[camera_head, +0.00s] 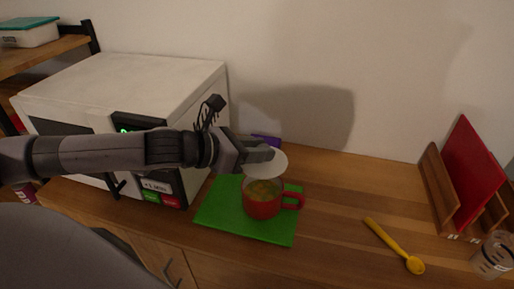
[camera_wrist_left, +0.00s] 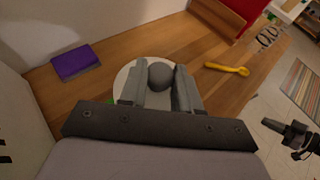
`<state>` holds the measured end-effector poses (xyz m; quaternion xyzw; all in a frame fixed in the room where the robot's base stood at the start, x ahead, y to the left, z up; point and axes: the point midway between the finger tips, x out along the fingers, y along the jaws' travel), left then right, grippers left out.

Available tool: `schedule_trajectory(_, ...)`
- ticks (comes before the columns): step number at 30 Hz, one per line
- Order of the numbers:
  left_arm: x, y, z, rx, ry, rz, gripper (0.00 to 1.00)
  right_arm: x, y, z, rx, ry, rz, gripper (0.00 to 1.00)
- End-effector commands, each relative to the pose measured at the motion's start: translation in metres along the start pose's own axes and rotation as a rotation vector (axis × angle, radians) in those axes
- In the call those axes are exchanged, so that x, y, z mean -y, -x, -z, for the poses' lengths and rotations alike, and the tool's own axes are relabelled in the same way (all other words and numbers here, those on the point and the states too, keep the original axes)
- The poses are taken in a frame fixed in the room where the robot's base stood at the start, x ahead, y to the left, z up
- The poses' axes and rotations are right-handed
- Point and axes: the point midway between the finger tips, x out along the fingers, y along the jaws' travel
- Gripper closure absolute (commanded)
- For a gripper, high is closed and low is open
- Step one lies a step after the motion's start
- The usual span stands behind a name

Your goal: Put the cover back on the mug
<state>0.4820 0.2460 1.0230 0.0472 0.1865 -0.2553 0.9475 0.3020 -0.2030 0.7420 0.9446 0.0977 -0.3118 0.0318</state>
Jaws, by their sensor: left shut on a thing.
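The red mug (camera_head: 262,203) stands upright on a green board (camera_head: 216,214) on the counter, with yellowish contents showing in its open top. The white round cover (camera_head: 270,164) is above and just behind the mug, apart from its rim as far as I can tell. My left gripper (camera_head: 262,153) is shut on the cover's grey knob. In the left wrist view, the knob (camera_wrist_left: 160,75) sits between the two fingers, with the white disc (camera_wrist_left: 124,76) below it; the mug is hidden there. My right gripper is not in the head view.
A white microwave (camera_head: 130,85) stands left of the board. A purple box (camera_wrist_left: 75,62) lies behind, near the wall. A yellow spoon (camera_head: 394,245), a wooden rack with a red board (camera_head: 474,172) and a clear glass (camera_head: 492,256) are to the right.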

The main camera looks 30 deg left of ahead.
Motion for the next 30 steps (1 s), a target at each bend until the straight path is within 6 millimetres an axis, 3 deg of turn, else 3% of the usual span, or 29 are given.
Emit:
schedule_trajectory(14,-0.001,-0.016,0.04,0.001,-0.001,-0.001,0.98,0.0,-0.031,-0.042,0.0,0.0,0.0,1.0)
schedule_trajectory(21,0.0,-0.023,0.056,0.0,0.0,0.0,0.98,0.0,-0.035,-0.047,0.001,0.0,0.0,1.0)
schedule_trajectory(30,0.0,-0.024,0.058,0.001,0.0,0.0,0.98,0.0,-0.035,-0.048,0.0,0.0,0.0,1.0)
